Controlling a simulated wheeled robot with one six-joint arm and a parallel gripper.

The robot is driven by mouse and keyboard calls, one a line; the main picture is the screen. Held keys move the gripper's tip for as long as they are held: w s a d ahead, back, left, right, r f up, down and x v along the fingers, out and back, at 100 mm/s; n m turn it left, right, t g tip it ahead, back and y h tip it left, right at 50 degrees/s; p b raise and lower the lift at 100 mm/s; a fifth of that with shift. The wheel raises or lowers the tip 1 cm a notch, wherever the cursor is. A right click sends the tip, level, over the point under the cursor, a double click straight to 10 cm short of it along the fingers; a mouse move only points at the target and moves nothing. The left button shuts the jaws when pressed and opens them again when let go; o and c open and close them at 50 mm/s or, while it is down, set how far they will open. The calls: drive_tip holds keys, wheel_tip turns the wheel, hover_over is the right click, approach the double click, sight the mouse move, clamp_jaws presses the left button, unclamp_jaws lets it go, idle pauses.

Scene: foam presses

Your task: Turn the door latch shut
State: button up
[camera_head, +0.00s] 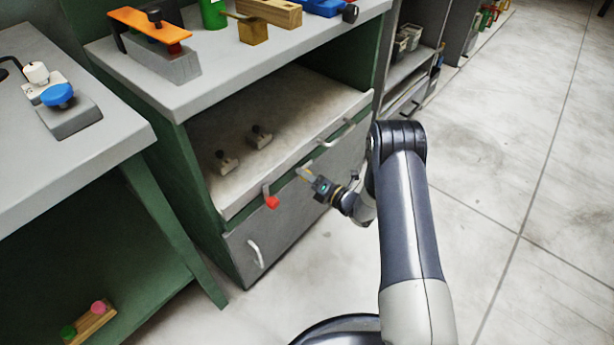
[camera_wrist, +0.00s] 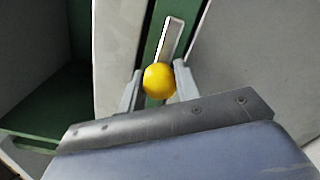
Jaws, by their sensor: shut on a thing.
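A yellow ball knob (camera_wrist: 159,80) sits at the near end of a pale metal latch bar (camera_wrist: 172,38) in the wrist view. My gripper (camera_wrist: 158,88) has a finger on each side of the knob and is shut on it. The bar runs up and slightly right from the knob, in front of a green strip between grey panels. In the head view my gripper (camera_head: 306,176) is at the front of the grey cabinet, to the right of a red-ended lever (camera_head: 271,201). There the knob is too small to make out clearly.
The cabinet front has pale handles (camera_head: 255,254), one low at left and one at upper right. An open shelf (camera_head: 235,182) above holds two small knobbed items. A grey bench top (camera_head: 65,180) stands at left. The floor (camera_head: 480,200) at right is clear.

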drive_tip(key=shift+f+m+b, duration=0.1)
drive_tip(key=shift+m+b, duration=0.3)
drive_tip(key=shift+b, duration=0.05)
drive_tip(key=m+b, duration=0.2)
drive_tip(key=m, duration=0.1)
drive_tip(key=shift+f+b, duration=0.1)
drive_tip(key=shift+b, duration=0.3)
drive_tip(key=m+b, duration=0.3)
drive_tip(key=m, duration=0.2)
drive_tip(key=m+b, duration=0.1)
drive_tip(key=m, duration=0.3)
drive_tip(key=shift+m, duration=0.4)
drive_tip(key=shift+d+m+b, duration=0.1)
drive_tip(key=shift+m+b, duration=0.25)
drive_tip(key=shift+m, duration=1.65)
drive_tip(key=o, duration=1)
drive_tip(key=shift+c, duration=0.2)
